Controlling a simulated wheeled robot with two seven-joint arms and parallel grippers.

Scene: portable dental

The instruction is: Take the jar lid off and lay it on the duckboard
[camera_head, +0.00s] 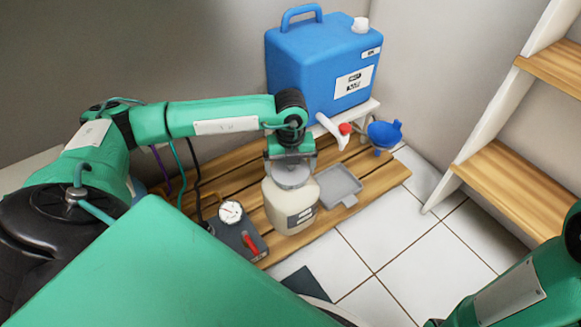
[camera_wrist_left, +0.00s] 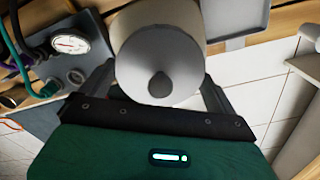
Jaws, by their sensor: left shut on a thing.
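The cream jar (camera_head: 276,209) with a dark label stands upright on the wooden slatted duckboard (camera_head: 375,187). Its round grey lid (camera_head: 289,176) is at the jar's mouth. The lid also shows in the left wrist view (camera_wrist_left: 140,62), with a dark knob at its middle and the jar (camera_wrist_left: 196,17) behind it. My left gripper (camera_head: 290,165) comes from above and is shut on the lid, one finger on either side. Whether the lid sits on the rim or slightly above it, I cannot tell. My right arm shows at the lower right; its gripper is out of view.
A grey tray (camera_head: 340,184) lies right beside the jar. A gauge box (camera_head: 237,238) with a red lever stands to the left. A blue canister (camera_head: 310,75) on a white stand, a red-tipped tap and a blue funnel (camera_head: 384,134) are behind. The duckboard's right end is clear.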

